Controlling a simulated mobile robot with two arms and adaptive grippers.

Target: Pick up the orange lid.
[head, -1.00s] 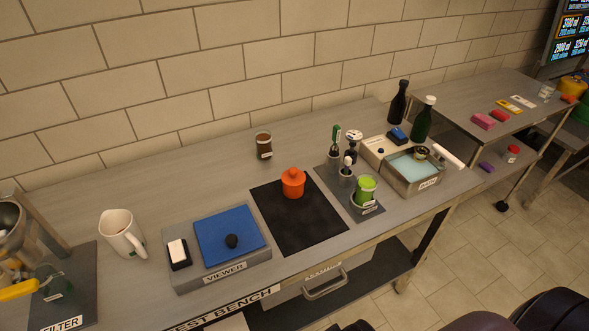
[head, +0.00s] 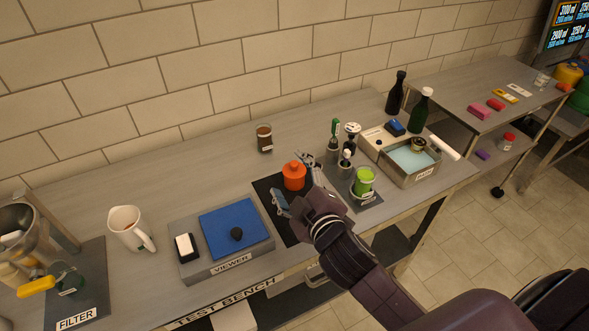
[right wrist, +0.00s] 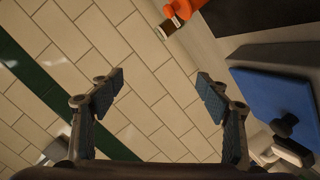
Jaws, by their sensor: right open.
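The orange lid (head: 294,178), with a knob on top, sits on the black mat (head: 268,188) in the head view. Part of its orange surface shows at the top edge of the right wrist view (right wrist: 183,8). My right gripper (head: 292,180) is open at the lid, one finger on its near side and the other toward its right. No grip on it shows. In the right wrist view the spread fingers (right wrist: 160,88) have only wall tiles between them. My left gripper is not in view.
The blue-topped viewer (head: 235,232) stands left of the mat. A brown jar (head: 264,138) stands behind it. A green cup (head: 363,182) and tools in holders are close on the right, beside a tray of pale blue liquid (head: 412,160). A white mug (head: 128,229) stands farther left.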

